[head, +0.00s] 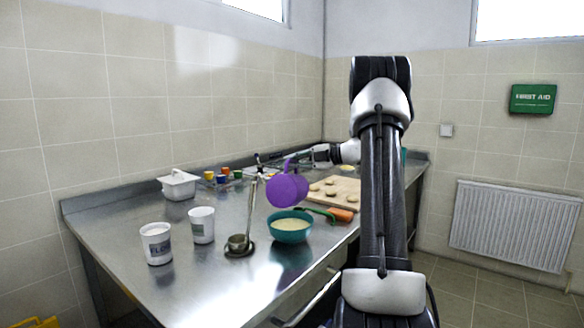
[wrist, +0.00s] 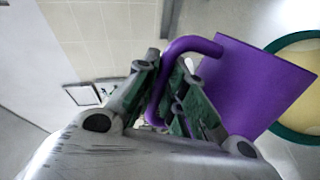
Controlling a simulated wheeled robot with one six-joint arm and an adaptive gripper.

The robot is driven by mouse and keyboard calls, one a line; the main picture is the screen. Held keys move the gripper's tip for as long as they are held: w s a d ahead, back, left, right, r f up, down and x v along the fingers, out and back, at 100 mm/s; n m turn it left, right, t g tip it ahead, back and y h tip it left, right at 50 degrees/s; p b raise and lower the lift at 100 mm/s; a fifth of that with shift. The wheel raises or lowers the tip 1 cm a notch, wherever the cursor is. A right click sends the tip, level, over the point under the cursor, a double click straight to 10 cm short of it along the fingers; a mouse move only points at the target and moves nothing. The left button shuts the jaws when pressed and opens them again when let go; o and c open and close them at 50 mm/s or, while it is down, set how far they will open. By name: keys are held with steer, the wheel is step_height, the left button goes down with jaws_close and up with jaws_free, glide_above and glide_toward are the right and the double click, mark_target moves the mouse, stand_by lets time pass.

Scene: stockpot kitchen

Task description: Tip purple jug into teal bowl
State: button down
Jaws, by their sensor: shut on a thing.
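The purple jug (head: 283,190) hangs in the air just above the teal bowl (head: 291,229), strongly tilted in the head view. The bowl stands on the metal counter and holds a pale yellow content. My gripper (wrist: 178,105) is shut on the handle of the purple jug (wrist: 250,85) in the wrist view. The teal bowl's rim (wrist: 283,130) shows beyond the jug there, partly hidden by it. The inside of the jug and any stream from it cannot be seen.
A wooden board (head: 345,189) with round pieces and an orange item (head: 341,214) lie near the bowl.

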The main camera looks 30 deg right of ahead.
mark_target(283, 190)
steer(key=s+a+n, duration=0.1)
steer(key=s+a+f+n, duration=0.1)
steer(key=a, duration=0.1)
steer(key=shift+s+a+n+h, duration=0.3)
steer(key=shift+s, duration=0.05)
steer(key=s+a+r+n+t+h, duration=0.1)
steer(key=s+a+n+t+h, duration=0.1)
steer(key=s+a+n, duration=0.4)
step_height(283, 190, down, 9)
steer(key=a+n+t, duration=0.2)
steer(key=n, duration=0.7)
steer(key=shift+s+r, duration=0.1)
steer(key=shift+r, duration=2.1)
